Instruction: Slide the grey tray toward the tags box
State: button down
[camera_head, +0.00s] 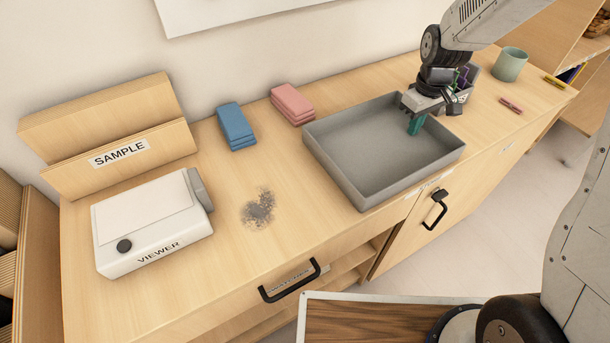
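The grey tray (365,150) is a shallow, open rectangular tray lying flat on the wooden counter, right of centre. Its visible inside is empty. My gripper (416,124) points down at the tray's far right part, with a teal fingertip showing against the tray's interior. I cannot tell whether the fingertip touches the tray, or whether the fingers are open or shut. No box with a readable TAGS label shows. A small grey container (469,74) with purple and green things stands behind my gripper, partly hidden by it.
Pink blocks (292,103) lie close to the tray's left corner, with blue blocks (236,126) farther left. A white VIEWER box (150,220) and a wooden SAMPLE holder (120,155) stand at left. A dark powdery patch (259,209) marks the counter. A green mug (509,65) stands at right.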

jog(key=shift+w+d+f, duration=0.2)
jog(key=shift+d+f, duration=0.4)
jog(key=shift+d, duration=0.35)
jog(key=shift+s+a, duration=0.4)
jog(key=shift+a, duration=0.3)
jog(key=shift+w+a+r, duration=0.1)
jog(key=shift+a+r, duration=0.15)
jog(key=shift+r, duration=0.2)
jog(key=shift+w+d+r, duration=0.1)
jog(key=shift+r, duration=0.85)
jog(key=shift+w+d+r, duration=0.1)
jog(key=shift+r, duration=3.1)
